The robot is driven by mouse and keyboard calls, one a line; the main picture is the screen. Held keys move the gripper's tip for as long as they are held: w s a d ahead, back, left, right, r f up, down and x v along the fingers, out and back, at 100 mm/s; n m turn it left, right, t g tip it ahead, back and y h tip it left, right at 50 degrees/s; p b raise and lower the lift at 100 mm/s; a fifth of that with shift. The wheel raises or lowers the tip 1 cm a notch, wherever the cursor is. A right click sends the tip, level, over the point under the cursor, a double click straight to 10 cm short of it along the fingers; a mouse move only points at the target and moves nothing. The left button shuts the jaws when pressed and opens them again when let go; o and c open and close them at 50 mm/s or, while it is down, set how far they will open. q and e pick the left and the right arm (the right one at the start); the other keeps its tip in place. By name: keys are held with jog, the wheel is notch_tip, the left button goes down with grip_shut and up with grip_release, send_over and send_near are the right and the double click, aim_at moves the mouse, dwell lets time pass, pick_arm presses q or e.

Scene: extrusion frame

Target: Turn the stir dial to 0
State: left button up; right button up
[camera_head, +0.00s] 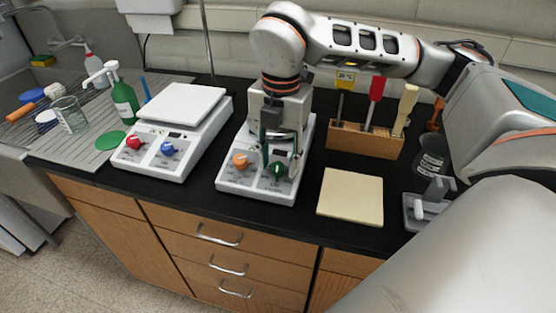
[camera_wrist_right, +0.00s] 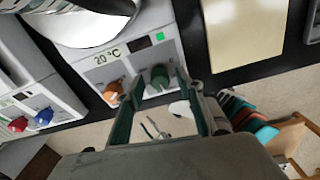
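The print around the dials is too small to read, so I cannot tell which is marked for stirring. The orange dial (camera_wrist_right: 112,92) is just outside the left finger. My left gripper is not in view.
A second white unit (camera_head: 155,160) with red (camera_head: 134,142) and blue (camera_head: 168,148) dials stands to the left. A wooden tool rack (camera_head: 365,143) and a cream pad (camera_head: 350,196) are to the right. A green bottle (camera_head: 124,100) stands by the sink.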

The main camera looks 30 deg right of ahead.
jog(key=shift+f, duration=0.3)
grip_shut()
jog(key=shift+n, duration=0.3)
